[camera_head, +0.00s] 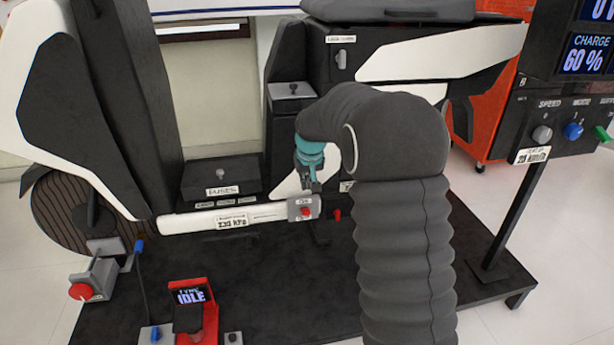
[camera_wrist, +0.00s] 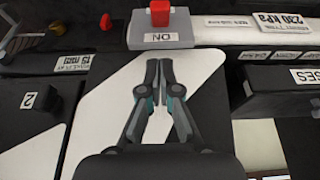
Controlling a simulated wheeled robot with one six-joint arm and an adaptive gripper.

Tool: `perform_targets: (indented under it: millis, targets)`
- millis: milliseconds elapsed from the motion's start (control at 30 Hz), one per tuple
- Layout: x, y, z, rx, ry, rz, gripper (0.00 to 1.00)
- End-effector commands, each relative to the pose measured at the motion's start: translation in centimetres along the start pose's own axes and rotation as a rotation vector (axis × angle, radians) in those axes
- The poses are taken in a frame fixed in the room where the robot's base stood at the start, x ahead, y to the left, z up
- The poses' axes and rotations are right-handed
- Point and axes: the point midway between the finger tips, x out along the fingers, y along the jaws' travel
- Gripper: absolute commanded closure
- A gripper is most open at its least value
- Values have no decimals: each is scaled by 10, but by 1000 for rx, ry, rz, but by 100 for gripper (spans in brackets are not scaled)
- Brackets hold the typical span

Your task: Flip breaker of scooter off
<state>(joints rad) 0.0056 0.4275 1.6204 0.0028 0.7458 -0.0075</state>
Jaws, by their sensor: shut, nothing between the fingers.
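The scooter's breaker is a grey box (camera_head: 316,205) with a red switch (camera_head: 306,212) and a plate, at the right end of the white lower rail. In the wrist view, the grey box (camera_wrist: 140,32) stands at the top with the red switch (camera_wrist: 160,13) on it. Its plate reads ON, upside down. My gripper (camera_head: 313,189) is just above the box in the head view. In the wrist view my gripper (camera_wrist: 158,63) is shut and empty, its tips together below the plate. They look apart from the red switch.
A fuse box (camera_head: 222,178) sits left on the scooter (camera_head: 190,218). A red tyre device (camera_head: 195,310) and a red-knobbed block (camera_head: 85,290) stand at lower left. A charge panel (camera_head: 575,110) with knobs stands at right. A small red part (camera_head: 337,214) is beside the breaker.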

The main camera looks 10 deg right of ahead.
Motion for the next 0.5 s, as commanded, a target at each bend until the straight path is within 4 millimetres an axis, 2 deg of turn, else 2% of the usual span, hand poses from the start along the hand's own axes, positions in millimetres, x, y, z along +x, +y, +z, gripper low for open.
perform_targets:
  millis: [33,200,500]
  targets:
    - [12,0,1,0,-4,0,100]
    - [42,0,1,0,-2,0,100]
    - [63,0,25,0,0,0,100]
